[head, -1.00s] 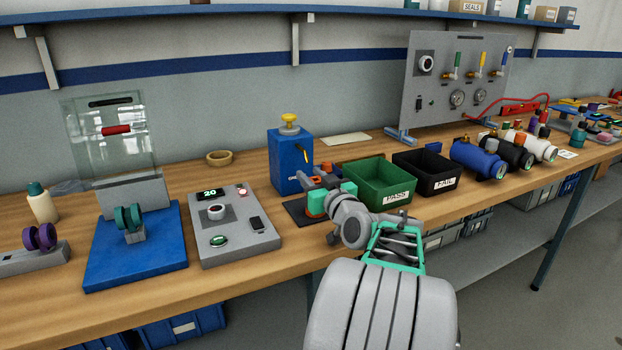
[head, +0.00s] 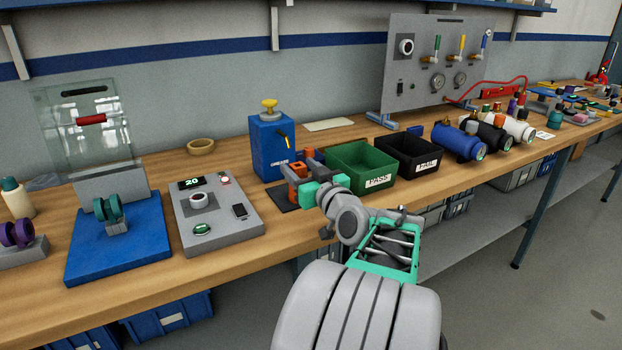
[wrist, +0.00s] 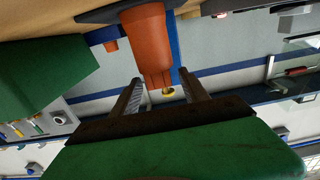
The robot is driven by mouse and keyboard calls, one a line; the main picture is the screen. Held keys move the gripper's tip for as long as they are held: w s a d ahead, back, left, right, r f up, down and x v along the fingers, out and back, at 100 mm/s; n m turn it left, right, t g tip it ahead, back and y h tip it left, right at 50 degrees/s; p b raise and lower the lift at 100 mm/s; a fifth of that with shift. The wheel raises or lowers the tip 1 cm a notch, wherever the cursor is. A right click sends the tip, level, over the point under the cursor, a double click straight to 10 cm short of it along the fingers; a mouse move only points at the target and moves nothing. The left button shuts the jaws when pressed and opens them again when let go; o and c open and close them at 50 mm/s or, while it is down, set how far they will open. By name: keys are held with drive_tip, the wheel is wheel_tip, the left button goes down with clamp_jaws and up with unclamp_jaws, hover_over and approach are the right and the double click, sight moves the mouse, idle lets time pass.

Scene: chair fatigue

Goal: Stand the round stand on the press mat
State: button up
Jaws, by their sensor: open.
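A shallow tan ring (head: 201,145), which looks like the round stand, lies on the bench behind the grey control box. A blue mat (head: 130,250) lies under a clear guard and carries a teal twin wheel (head: 107,208); I cannot tell for sure whether this or the small dark mat (head: 284,199) is the press mat. My gripper (head: 299,172) is over the dark mat, well right of the ring. In the wrist view its jaws (wrist: 158,88) are open, with an orange tapered piece (wrist: 147,45) just ahead of them, not visibly gripped.
A blue dispenser (head: 270,146) with a yellow knob stands close behind my gripper. Green (head: 350,180) and black (head: 418,172) bins are just right. The grey control box (head: 215,215) stands between the dark mat and the blue mat. Bench is clear around the ring.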

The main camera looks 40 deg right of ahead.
drive_tip(key=v, duration=0.8)
